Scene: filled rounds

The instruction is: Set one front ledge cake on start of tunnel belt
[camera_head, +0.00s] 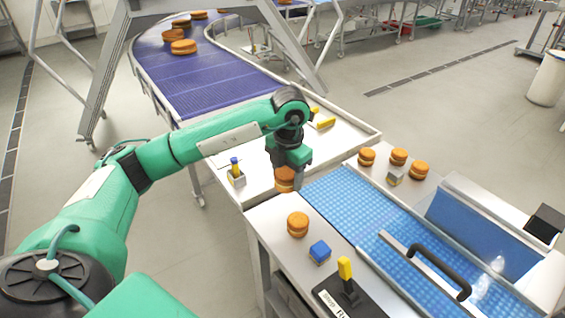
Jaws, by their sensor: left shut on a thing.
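My left gripper (287,177) points down and is shut on an orange-brown filled cake (284,180), beside the upper left end of the light blue tunnel belt (345,202). The fingers partly hide this cake, and I cannot tell whether it touches the surface below. Another cake (298,223) sits on the front metal ledge (270,222), left of the belt. Three more cakes sit on the far ledge: one on the left (367,156), one in the middle (398,156) and one on the right (420,169). The visible stretch of belt near its upper end is bare. My right gripper is out of view.
A white-topped table (235,163) lies behind. A purple conveyor (205,90) carries several cakes.

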